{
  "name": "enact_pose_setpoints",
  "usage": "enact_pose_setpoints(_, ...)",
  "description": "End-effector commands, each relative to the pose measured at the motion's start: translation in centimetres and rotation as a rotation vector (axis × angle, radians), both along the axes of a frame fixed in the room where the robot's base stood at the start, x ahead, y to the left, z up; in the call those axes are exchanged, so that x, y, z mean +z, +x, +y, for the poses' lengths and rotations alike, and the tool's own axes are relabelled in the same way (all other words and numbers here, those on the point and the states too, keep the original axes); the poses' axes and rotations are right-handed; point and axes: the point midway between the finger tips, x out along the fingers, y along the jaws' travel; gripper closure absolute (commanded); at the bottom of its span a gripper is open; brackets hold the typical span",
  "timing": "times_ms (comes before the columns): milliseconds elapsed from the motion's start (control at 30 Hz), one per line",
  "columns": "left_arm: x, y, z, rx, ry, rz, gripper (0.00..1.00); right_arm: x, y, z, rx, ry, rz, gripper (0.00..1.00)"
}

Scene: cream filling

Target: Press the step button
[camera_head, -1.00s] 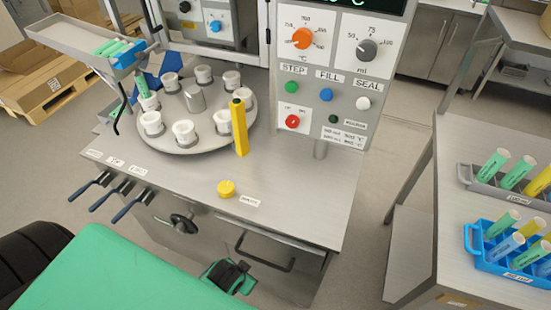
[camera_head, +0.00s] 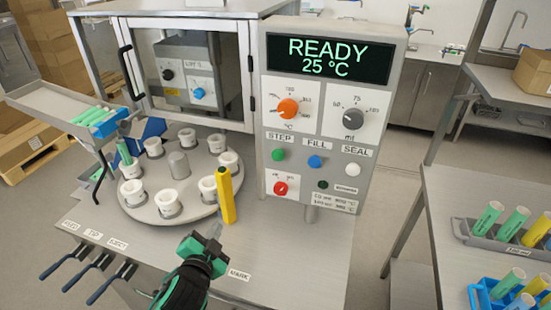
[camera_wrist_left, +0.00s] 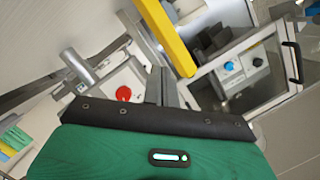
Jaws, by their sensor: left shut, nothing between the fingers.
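The green step button (camera_head: 278,155) sits under the STEP label on the grey control panel (camera_head: 372,190), left of the blue fill button (camera_head: 315,161) and the white seal button (camera_head: 352,169). The display (camera_head: 328,58) reads READY 25 °C. My left gripper (camera_head: 215,240) is shut and empty, above the table front, below and left of the step button and apart from it. In the left wrist view its fingers (camera_wrist_left: 161,86) point up the picture, and the step button cannot be made out there. My right gripper is not in view.
A yellow post (camera_head: 226,196) stands beside the turntable (camera_head: 165,208) with several white cups, close to my left gripper. A red knob (camera_head: 280,188) is low on the panel. A bench (camera_head: 440,200) with tube racks stands at the right.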

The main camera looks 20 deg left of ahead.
Motion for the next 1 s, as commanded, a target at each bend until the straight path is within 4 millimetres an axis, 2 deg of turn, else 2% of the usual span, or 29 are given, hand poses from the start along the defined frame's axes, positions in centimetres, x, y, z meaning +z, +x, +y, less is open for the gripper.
enact_pose_setpoints(100, 3.5, 1.9, -0.6, -0.074, 0.137, -0.163, 1.00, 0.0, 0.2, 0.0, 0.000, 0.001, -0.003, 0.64)
enact_pose_setpoints(300, 8.6, 3.5, -2.9, -0.216, 0.377, -0.415, 1.00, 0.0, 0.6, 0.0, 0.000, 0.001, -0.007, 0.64)
enact_pose_setpoints(500, 12.0, 3.8, -6.1, -0.378, 0.625, -0.636, 1.00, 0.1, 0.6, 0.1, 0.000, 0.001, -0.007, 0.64)
enact_pose_setpoints(733, 13.3, 3.3, -9.2, -0.539, 0.846, -0.802, 1.00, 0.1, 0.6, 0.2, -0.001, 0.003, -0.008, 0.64)
enact_pose_setpoints(1000, 13.3, 2.9, -10.4, -0.610, 0.935, -0.861, 1.00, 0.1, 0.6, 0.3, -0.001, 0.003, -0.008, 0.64)
